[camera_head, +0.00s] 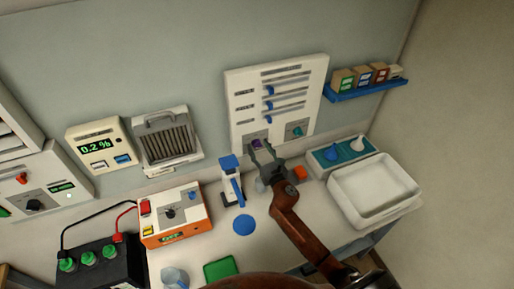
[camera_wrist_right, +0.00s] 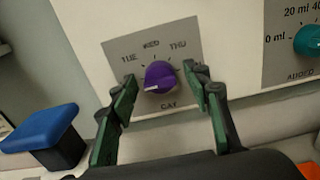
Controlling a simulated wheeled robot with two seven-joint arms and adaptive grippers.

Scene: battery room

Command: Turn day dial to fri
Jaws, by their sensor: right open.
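The purple day dial (camera_wrist_right: 161,74) sits on a grey plate on the white wall panel, with TUE, WED and THU readable around its top and DAY below. A white mark on the dial points to the lower left; the label there, and the one at lower right, cannot be seen past my fingers. My right gripper (camera_wrist_right: 160,80) is open, its green-padded fingers on either side of the dial. I cannot tell whether they touch it. In the head view, my right gripper (camera_head: 262,150) is at the panel's bottom, partly covering the dial (camera_head: 256,142). My left gripper is not in view.
A teal knob (camera_head: 297,130) is right of the day dial on the same panel (camera_head: 240,90). Below stand a blue-topped dispenser (camera_head: 230,180), an orange block (camera_head: 299,172), a blue tray (camera_head: 328,164) and a white basin (camera_head: 378,199). An orange charger (camera_head: 175,215) is further left.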

